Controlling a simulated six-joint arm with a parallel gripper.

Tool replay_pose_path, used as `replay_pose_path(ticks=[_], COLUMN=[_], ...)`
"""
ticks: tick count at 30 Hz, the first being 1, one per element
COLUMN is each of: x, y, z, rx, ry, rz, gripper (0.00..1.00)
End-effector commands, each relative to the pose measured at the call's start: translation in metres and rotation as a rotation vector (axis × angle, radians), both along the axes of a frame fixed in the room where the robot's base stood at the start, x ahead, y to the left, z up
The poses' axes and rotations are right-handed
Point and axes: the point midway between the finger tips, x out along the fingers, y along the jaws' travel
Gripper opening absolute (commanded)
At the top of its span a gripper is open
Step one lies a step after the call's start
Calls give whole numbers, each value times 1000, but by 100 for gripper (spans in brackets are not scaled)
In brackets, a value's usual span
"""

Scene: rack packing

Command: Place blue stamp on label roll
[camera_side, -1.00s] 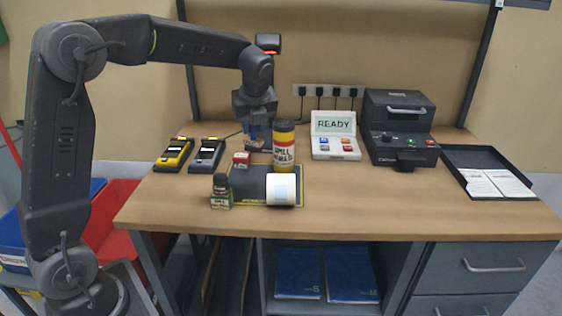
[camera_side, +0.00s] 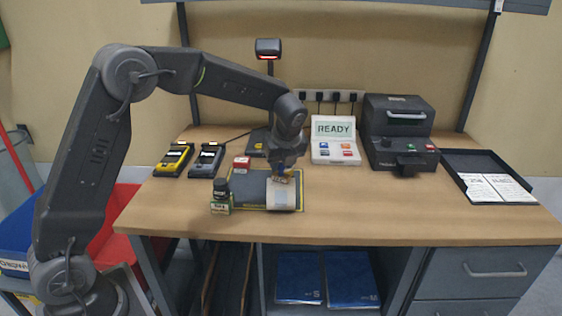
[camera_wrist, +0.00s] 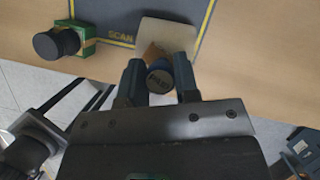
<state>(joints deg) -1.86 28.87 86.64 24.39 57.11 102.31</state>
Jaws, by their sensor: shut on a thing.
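The blue stamp (camera_wrist: 160,79) is between my gripper's fingers in the wrist view, its round blue top toward the camera and a tan part (camera_wrist: 152,52) beyond it. My gripper (camera_wrist: 158,80) is shut on it. In the side view my gripper (camera_side: 282,172) points down right at the label roll's upper side. The label roll (camera_side: 284,194) is a white cylinder lying on its side on the dark mat. In the wrist view the roll (camera_wrist: 168,32) lies just beyond the stamp. I cannot tell whether stamp and roll touch.
A dark-capped green item (camera_side: 221,197) stands left of the roll. A small red item (camera_side: 241,162) sits behind on the mat (camera_side: 250,185). Yellow (camera_side: 174,160) and grey (camera_side: 207,160) handhelds lie at left. The front right table is clear.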

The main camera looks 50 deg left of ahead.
Motion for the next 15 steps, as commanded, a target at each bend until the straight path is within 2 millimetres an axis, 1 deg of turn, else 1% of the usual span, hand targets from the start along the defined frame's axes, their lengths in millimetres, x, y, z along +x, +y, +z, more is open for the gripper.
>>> replay_pose_path(ticks=[5,6,13,14,15], x=[0,0,0,0,0], y=[0,0,0,0,0], z=[-2,-3,-2,-2,-2], rx=[0,0,0,0,0], ry=[1,1,0,0,0], rz=[0,0,0,0,0], gripper=[6,30,52,55,55])
